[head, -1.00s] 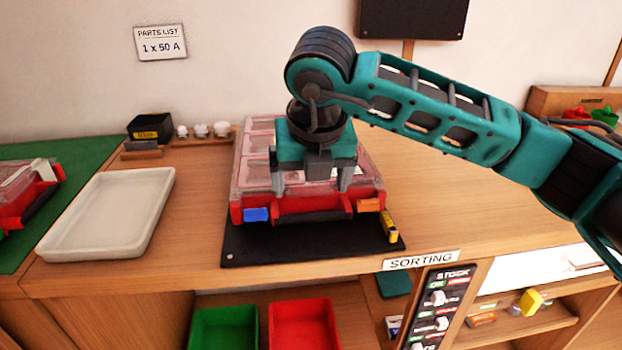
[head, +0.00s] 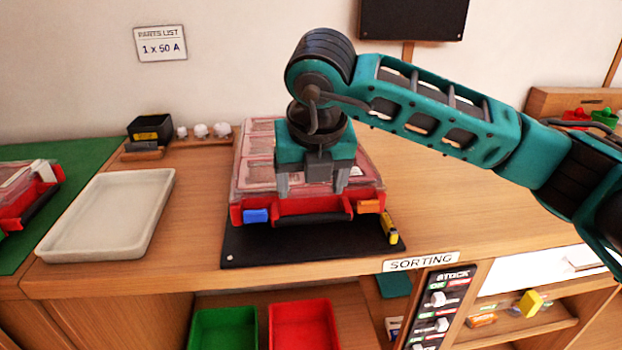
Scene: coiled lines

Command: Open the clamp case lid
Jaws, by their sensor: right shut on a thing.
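The clamp case (head: 290,208) is a red box on a black mat, with a clear, compartmented lid (head: 254,172) that looks down. A blue latch (head: 256,216) is at its front left and an orange latch (head: 370,206) at its front right, with a dark handle between them. My right gripper (head: 312,190) points down over the lid's front part. Its two fingers are apart, one to each side, and shut on part of the lid; the gripped part is mostly hidden by the gripper. My left gripper is not in view.
A yellow-and-black item (head: 389,228) lies at the black mat's (head: 300,248) right edge. A pale empty tray (head: 108,215) stands left, beside another red case (head: 22,195) on a green mat. The bench to the right is clear below my arm.

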